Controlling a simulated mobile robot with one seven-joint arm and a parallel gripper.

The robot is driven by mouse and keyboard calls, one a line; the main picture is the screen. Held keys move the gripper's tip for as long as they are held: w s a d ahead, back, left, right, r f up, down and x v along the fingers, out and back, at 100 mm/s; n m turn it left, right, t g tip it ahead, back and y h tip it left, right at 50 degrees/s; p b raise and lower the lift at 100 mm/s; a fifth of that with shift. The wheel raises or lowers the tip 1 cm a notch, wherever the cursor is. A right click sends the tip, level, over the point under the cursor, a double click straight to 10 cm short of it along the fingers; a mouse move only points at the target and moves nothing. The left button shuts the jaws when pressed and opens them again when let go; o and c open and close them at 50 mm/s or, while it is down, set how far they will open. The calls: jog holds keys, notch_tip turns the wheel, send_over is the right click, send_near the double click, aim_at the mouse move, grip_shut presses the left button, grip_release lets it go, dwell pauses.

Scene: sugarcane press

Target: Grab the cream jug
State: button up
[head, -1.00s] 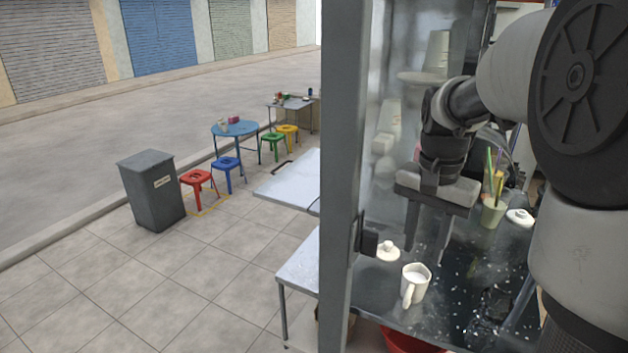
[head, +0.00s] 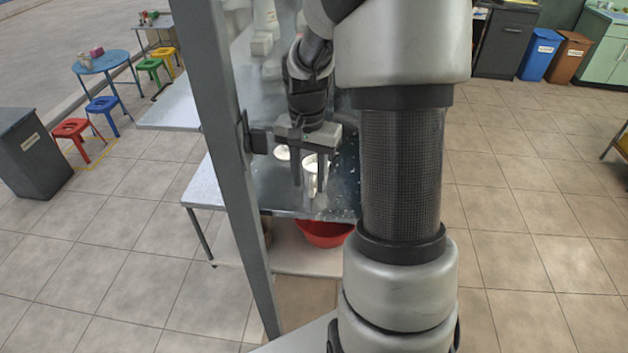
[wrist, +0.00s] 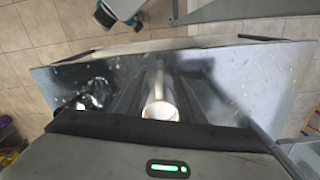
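The cream jug (head: 310,165) is white and stands upright on the dark speckled counter (head: 268,190), near its front edge. My gripper (head: 309,187) points down at it with its two fingers apart. In the head view one finger is left of the jug and the other overlaps its right side. In the wrist view the jug (wrist: 160,104) shows between the dark fingers, its handle toward the top of the picture. The gripper is open; I cannot tell whether either finger touches the jug.
A small white lid-like piece (head: 282,153) lies on the counter just left of the jug, close to the left finger. A red basin (head: 325,234) sits below the counter's front edge.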

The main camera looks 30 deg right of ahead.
aim_at(310, 185)
notch_tip(310, 185, down, 5)
jog(key=shift+d+r, duration=0.1)
grip_shut()
dwell(0.3)
